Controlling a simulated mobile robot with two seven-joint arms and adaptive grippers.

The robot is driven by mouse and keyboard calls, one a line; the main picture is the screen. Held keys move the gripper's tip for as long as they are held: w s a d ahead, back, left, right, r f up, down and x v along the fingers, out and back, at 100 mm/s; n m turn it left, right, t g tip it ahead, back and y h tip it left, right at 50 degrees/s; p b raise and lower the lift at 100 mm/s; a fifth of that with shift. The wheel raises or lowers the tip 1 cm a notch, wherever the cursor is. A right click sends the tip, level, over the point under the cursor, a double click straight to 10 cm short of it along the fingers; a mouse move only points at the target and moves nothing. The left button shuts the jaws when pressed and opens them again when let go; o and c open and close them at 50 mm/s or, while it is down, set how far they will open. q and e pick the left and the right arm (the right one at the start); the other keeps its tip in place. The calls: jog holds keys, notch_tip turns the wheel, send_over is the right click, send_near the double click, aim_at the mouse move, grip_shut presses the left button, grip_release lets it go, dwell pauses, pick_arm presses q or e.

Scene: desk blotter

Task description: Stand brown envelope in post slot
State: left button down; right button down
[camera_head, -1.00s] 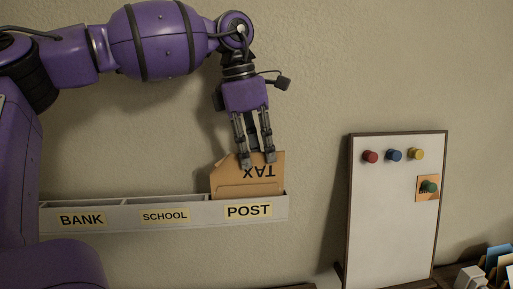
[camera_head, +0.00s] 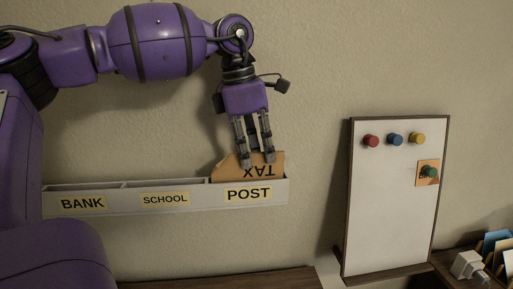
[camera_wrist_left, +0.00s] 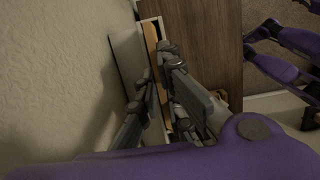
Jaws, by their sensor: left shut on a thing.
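The brown envelope (camera_head: 232,168), marked TAX upside down, stands in the POST slot of the white wall rack (camera_head: 120,206). Its lower part is hidden behind the rack's front wall. My left gripper (camera_head: 257,158) is above the POST slot, pointing down, shut on the envelope's top edge. In the left wrist view, the fingers of the left gripper (camera_wrist_left: 155,72) are on either side of the envelope's thin brown edge (camera_wrist_left: 151,40). My right gripper is not in view.
The BANK and SCHOOL slots of the rack lie left of POST and look empty from here. A whiteboard (camera_head: 390,215) with coloured magnets hangs to the right. A wooden surface (camera_head: 225,279) is below.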

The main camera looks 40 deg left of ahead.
pick_arm(q)
jog(key=shift+f, duration=0.25)
jog(key=c, duration=1.8)
grip_release()
jog(key=r, duration=0.4)
jog(key=s+a+r, duration=0.1)
jog(key=r, duration=0.6)
jog(key=shift+s+a+r, duration=0.3)
jog(key=shift+s+r, duration=0.1)
